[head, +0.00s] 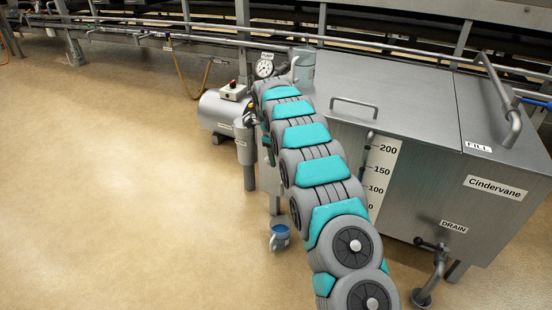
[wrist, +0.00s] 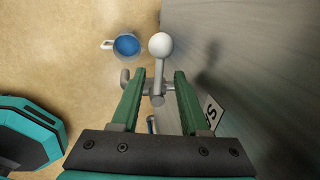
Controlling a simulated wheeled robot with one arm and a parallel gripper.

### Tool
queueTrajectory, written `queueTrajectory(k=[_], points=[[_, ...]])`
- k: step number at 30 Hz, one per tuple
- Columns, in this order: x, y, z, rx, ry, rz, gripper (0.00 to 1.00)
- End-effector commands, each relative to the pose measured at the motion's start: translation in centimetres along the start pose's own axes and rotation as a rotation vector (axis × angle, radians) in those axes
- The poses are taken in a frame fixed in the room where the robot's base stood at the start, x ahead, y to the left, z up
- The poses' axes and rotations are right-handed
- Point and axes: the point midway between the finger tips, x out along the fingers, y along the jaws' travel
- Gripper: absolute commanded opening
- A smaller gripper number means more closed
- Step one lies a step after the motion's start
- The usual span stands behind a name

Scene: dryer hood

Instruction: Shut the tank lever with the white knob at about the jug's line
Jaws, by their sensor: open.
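The lever's round white knob (wrist: 160,44) is in the wrist view, on a short grey stem that runs down to a metal valve fitting (wrist: 154,88) beside the tank wall. My gripper (wrist: 157,76) is open, its two green fingers on either side of the stem, with the knob beyond the fingertips. I cannot tell whether either finger touches it. The jug (wrist: 126,45), with blue inside, is just left of the knob in this view. In the head view the jug (head: 280,238) stands on the floor; my arm hides the lever and most of my gripper.
The steel tank (head: 420,170) fills the right, with a level scale (head: 383,175) and a drain lever (head: 431,246) on its front. A pump (head: 224,108) and gauge (head: 264,68) stand left of my arm. The floor at left is clear.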

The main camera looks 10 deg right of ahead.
Motion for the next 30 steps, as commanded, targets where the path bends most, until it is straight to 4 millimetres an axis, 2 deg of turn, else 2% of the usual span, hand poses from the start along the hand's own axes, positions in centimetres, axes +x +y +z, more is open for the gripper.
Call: queueTrajectory(k=[13, 26, 30], points=[[-6.4, -0.1, 0.0, 0.001, 0.000, 0.000, 0.45], [-7.3, 0.1, -0.2, -0.011, 0.002, 0.002, 0.45], [-9.2, 0.9, -1.6, -0.097, 0.009, 0.011, 0.45]])
